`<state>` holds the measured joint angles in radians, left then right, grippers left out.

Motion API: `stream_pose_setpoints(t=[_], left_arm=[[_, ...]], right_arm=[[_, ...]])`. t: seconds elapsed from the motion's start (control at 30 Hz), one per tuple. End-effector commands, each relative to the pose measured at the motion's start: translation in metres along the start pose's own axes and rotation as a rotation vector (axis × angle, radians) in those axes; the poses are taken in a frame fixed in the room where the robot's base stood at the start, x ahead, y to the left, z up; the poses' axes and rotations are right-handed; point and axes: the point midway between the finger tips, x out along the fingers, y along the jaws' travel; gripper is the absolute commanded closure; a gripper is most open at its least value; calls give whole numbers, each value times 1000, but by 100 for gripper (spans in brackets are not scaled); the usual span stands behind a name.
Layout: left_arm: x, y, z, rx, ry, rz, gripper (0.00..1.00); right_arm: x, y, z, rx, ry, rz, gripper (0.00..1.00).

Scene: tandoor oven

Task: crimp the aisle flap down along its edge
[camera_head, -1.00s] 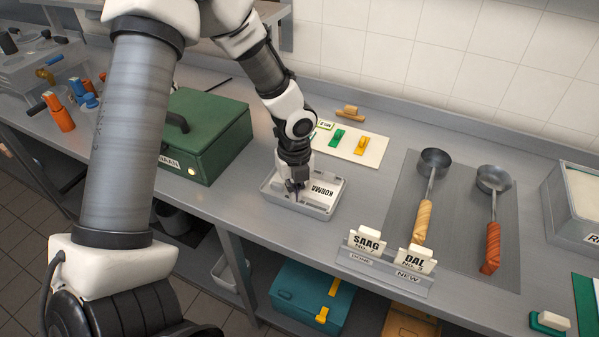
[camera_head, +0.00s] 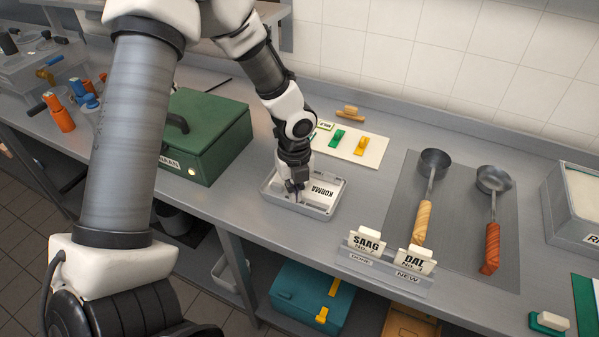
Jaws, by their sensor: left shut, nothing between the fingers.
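My left gripper (camera_head: 294,196) is shut and empty, pointing down at the tray's left part. Its fingertips are at or just above the tray's surface; I cannot tell whether they touch. The gripper and wrist hide the tray's left back part. I cannot make out which piece is the aisle flap. My right gripper is not in view.
A green lidded box (camera_head: 205,138) stands left of the tray. A white board (camera_head: 352,150) with coloured clips lies behind it. A card stand (camera_head: 384,268) with SAAG and DAL cards is at the front right. Two ladles (camera_head: 424,215) lie on a grey mat (camera_head: 455,240). Counter between tray and mat is clear.

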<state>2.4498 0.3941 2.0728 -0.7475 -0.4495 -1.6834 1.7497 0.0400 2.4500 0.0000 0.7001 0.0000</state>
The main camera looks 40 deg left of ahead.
Motion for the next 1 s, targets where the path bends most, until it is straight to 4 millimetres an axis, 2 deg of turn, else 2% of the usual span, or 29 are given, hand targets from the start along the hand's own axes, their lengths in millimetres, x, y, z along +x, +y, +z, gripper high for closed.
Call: stream_pose_setpoints(t=[0.1, 0.23, 0.6, 1.0], left_arm=[[-18, 0, 0, 0, 0, 0, 100], [-30, 0, 0, 0, -1, 0, 100], [-29, 2, 3, -2, 1, -3, 100], [-31, 37, 38, -1, 0, -3, 100]], right_arm=[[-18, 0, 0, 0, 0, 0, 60], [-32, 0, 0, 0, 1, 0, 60], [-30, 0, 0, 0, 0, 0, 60], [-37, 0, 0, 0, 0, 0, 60]])
